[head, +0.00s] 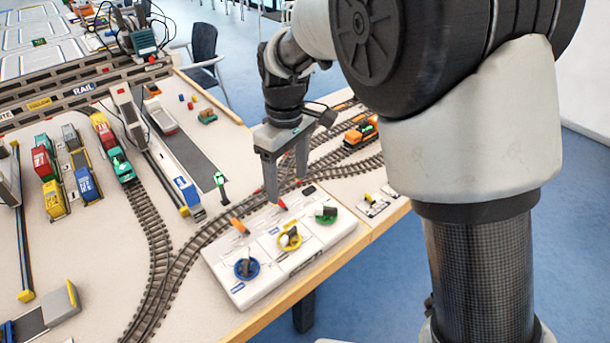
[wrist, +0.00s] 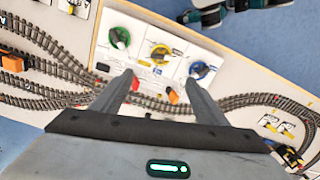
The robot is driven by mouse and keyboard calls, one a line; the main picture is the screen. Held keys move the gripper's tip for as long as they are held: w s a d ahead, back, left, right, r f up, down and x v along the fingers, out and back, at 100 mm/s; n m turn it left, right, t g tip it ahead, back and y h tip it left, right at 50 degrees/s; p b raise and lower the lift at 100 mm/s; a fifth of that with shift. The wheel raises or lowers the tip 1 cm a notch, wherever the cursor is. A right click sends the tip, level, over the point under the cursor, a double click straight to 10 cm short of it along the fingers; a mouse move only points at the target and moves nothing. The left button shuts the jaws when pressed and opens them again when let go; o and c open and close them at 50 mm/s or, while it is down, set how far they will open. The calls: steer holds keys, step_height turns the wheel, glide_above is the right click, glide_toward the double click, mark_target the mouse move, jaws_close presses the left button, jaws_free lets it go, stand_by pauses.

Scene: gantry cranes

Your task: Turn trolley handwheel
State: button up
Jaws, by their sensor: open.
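A white control box (head: 257,292) carries three handwheels in a row: a blue wheel (head: 247,268), a yellow wheel (head: 290,238) and a green wheel (head: 326,215). The labels are too small to read, so I cannot tell which is the trolley's. In the wrist view the green wheel (wrist: 120,38), yellow wheel (wrist: 160,54) and blue wheel (wrist: 199,67) are all unobstructed. My gripper (head: 287,189) is open and empty, above the far side of the box. In the wrist view my fingertips (wrist: 162,79) point toward the yellow wheel, apart from it.
Model tracks (head: 205,240) run behind the box. A green signal post (head: 220,187) and an orange train (head: 360,134) stand nearby. The table's wooden edge is close in front.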

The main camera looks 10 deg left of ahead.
steer(key=f, duration=0.1)
steer(key=b, duration=0.2)
glide_toward(289, 233)
step_height(289, 233, down, 8)
steer(key=shift+f, duration=0.25)
steer(key=c, duration=1.1)
